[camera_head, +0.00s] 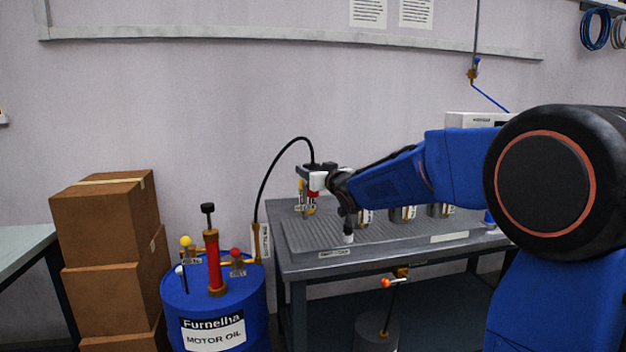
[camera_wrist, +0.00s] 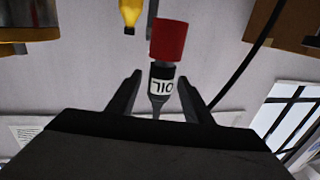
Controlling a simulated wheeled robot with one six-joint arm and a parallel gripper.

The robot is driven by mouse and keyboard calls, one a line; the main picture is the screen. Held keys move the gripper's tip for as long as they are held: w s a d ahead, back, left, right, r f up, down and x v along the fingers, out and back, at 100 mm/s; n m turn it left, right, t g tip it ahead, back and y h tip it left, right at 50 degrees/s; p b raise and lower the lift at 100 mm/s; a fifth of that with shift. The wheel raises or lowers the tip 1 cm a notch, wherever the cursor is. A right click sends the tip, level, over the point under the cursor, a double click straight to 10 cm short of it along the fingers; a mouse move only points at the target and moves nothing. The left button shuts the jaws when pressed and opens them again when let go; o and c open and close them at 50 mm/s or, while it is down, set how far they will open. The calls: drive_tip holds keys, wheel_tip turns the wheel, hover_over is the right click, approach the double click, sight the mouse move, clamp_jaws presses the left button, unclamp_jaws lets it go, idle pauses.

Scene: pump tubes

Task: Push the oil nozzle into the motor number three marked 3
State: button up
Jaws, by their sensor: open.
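The oil nozzle (camera_wrist: 162,80) has a red top, a dark body and a white label reading OIL, upside down in the wrist view. In the head view its red part (camera_head: 312,194) shows below my gripper at the table's back left. My gripper (camera_wrist: 160,78) is open, with one finger on each side of the nozzle and gaps visible between. In the head view my gripper (camera_head: 318,180) is partly covered by my wrist. Silver motors (camera_head: 403,213) stand in a row on the table, partly behind my arm; I cannot read their numbers.
A black hose (camera_head: 268,180) arches up from the blue motor oil barrel (camera_head: 176,296). The grey table (camera_head: 300,266) has a ribbed top with free room in front. Cardboard boxes (camera_head: 100,220) are stacked at the left.

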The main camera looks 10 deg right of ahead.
drive_tip(key=shift+x, duration=1.5)
clamp_jaws()
